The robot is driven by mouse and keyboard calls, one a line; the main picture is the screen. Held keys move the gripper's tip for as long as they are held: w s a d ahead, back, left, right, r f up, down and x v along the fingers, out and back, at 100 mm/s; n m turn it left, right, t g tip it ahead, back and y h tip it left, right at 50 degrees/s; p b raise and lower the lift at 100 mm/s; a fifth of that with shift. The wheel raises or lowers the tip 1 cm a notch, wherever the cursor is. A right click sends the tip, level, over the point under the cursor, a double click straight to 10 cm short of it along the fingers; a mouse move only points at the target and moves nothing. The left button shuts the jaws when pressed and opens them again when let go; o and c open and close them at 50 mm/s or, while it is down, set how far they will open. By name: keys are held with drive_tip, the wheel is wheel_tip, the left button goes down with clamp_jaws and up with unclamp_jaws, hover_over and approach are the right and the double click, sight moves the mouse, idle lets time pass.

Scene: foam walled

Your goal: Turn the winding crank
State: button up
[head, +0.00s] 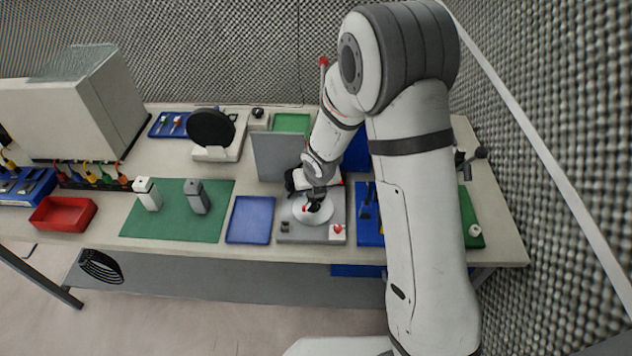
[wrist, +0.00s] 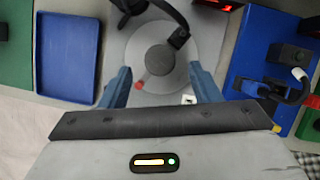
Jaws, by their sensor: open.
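My gripper (wrist: 160,70) is open and empty, its two blue-grey fingers apart over a pale round disc (wrist: 200,35). The disc has a dark grey hub (wrist: 160,59) and a red spot near its front edge. A black curved arm (wrist: 176,16) reaches over the disc toward the hub. In the head view my gripper (head: 314,200) is low over this disc on its grey base (head: 300,238). A black lever-like part with a knob (head: 481,152) stands at the right, partly hidden by my arm. I cannot tell for sure which part is the winding crank.
A blue tray (head: 250,220) lies left of the base, and a grey upright panel (head: 276,158) stands behind it. A blue board (wrist: 245,65) with a black fixture is close on the right. A red button (head: 338,229) sits at the base's front right.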

drive_tip(key=shift+v, duration=2.4)
drive_tip(key=s+d+r+m+h+b, duration=0.1)
drive_tip(key=s+d+r+m+b, duration=0.65)
drive_tip(key=m, duration=1.15)
drive_tip(key=s+d+r+m, duration=0.2)
drive_tip(key=s+d+m, duration=0.2)
drive_tip(key=s+m, duration=0.4)
drive_tip(key=s+d+r+m, duration=0.2)
drive_tip(key=s+d+m, duration=0.2)
drive_tip(key=s+m, duration=0.4)
drive_tip(key=shift+s+m+g+b, duration=0.2)
drive_tip(key=shift+m+g+b, duration=0.2)
drive_tip(key=shift+m, duration=1.4)
drive_tip(key=shift+d, duration=0.15)
